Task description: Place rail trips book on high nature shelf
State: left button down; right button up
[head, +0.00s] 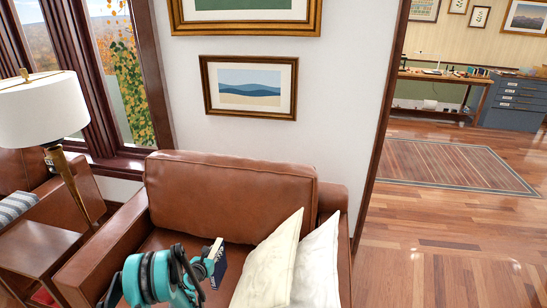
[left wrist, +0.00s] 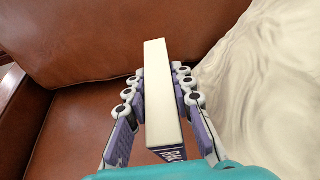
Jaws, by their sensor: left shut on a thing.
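A book (left wrist: 161,85) with a dark blue cover and pale page edges is between the fingers of my left gripper (left wrist: 162,88). Part of a white cover title shows in the left wrist view, but it is too cut off to read fully. In the head view the book (head: 217,262) stands over the seat of a brown leather armchair, and my left gripper (head: 203,272) is shut on it. I cannot tell whether the book touches the seat. My right gripper is not in view. No bookshelf shows in either view.
The leather armchair (head: 225,195) holds two cream pillows (head: 272,265) right of the book. A floor lamp (head: 42,108) and a small wooden side table (head: 38,255) stand at left. A doorway at right opens onto clear wooden floor (head: 440,235) with a striped rug (head: 450,165).

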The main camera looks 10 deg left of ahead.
pick_arm(q)
jog(key=s+d+r+m+h, duration=0.1)
jog(key=s+d+r, duration=0.3)
jog(key=r, duration=0.3)
jog(key=s+d+r, duration=0.3)
jog(key=s+r, duration=0.1)
jog(key=r, duration=0.3)
jog(key=s+d+r+m+h, duration=0.1)
jog(key=s+d+r, duration=0.35)
jog(key=r, duration=0.35)
jog(key=s+d+r, duration=0.3)
jog(key=s+d, duration=0.1)
jog(key=s, duration=0.4)
jog(key=shift+r+g+h, duration=0.2)
jog(key=shift+g+h, duration=0.1)
jog(key=shift+h, duration=0.1)
